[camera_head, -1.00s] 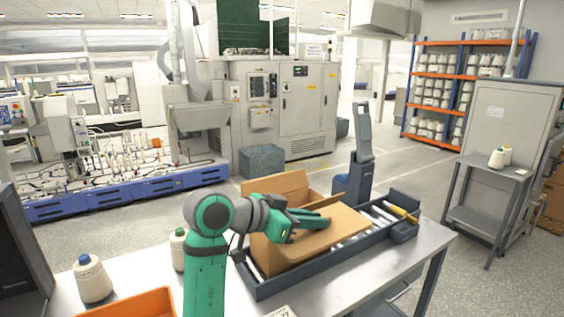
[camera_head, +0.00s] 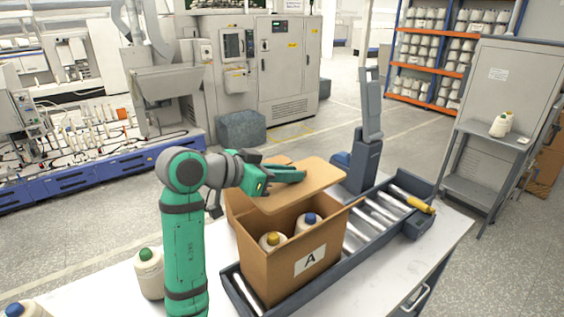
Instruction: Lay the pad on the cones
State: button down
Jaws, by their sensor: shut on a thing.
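The pad (camera_head: 318,184) is a flat tan board with rounded corners. My gripper (camera_head: 292,174) is shut on its left part and holds it above the rear of an open cardboard box (camera_head: 272,279) marked A. Two cream cones show inside the box, one with a yellow top (camera_head: 271,241) and one with a blue top (camera_head: 308,222). The pad is apart from these cones. The back of the box is partly hidden behind the pad, so I cannot tell whether more cones stand there.
The box stands on a dark-framed roller conveyor (camera_head: 369,233) on a pale table. A yellow-handled tool (camera_head: 417,205) lies at its far right end. A green-topped cone (camera_head: 149,272) stands left, beside my arm. A grey post (camera_head: 368,140) rises behind the conveyor.

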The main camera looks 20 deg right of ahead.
jog(key=shift+w+f, duration=0.2)
notch_tip(320, 180, down, 13)
dwell(1.1)
jog(key=shift+d, duration=0.1)
jog(key=c, duration=1.7)
grip_release()
jog(key=shift+o, duration=0.2)
jog(key=shift+s, duration=0.1)
jog(key=shift+v, duration=3.85)
